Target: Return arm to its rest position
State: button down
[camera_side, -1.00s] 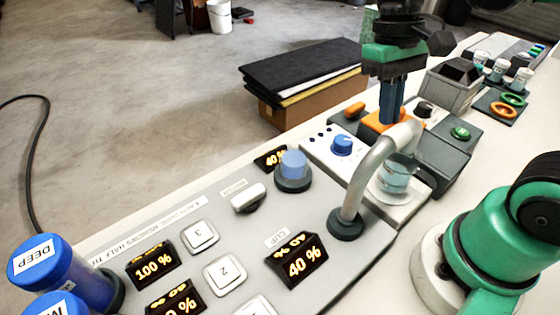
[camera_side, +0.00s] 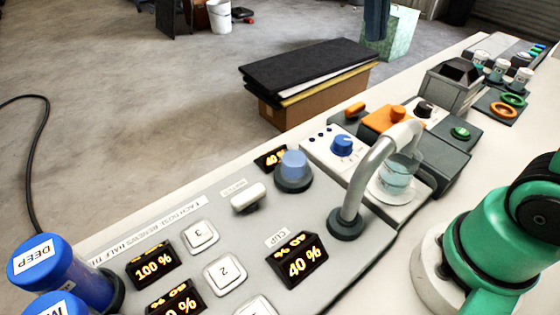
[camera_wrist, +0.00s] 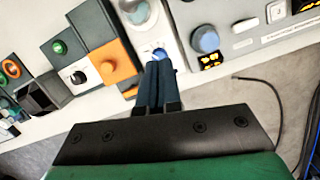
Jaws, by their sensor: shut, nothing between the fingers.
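My gripper (camera_wrist: 157,65) shows in the wrist view with its two dark blue fingers together and nothing between them. It is above the panel's outer edge, and its tips cover part of the view near the blue knob (camera_wrist: 160,53). In the side view, what looks like the lower end of the blue fingers shows at the top edge, well above the bench. The rest of the gripper is out of that picture. The orange block (camera_side: 389,120) and the blue knob on the white unit (camera_side: 342,144) stand clear of the fingers.
A bent grey spout (camera_side: 372,168) rises over a glass cup (camera_side: 397,176). The panel has displays, white buttons and a large blue knob (camera_side: 293,166). Blue cylinders (camera_side: 57,267) stand front left. A dark hopper (camera_side: 452,86) is farther back.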

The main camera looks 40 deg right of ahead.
jog(key=s+a+f, duration=0.1)
jog(key=s+f, duration=0.5)
jog(key=f, duration=0.3)
jog(key=w+a+n, duration=0.1)
jog(key=w+n, duration=0.2)
jog(key=w, duration=0.3)
jog(key=a+v, duration=0.1)
jog(key=v, duration=1)
jog(key=s+f+m+t, duration=0.3)
jog(key=s+m, duration=0.6)
jog(key=m, duration=0.2)
jog(key=shift+a+f+t, duration=0.15)
jog(key=shift+a+t, duration=0.15)
jog(key=shift+a, duration=0.05)
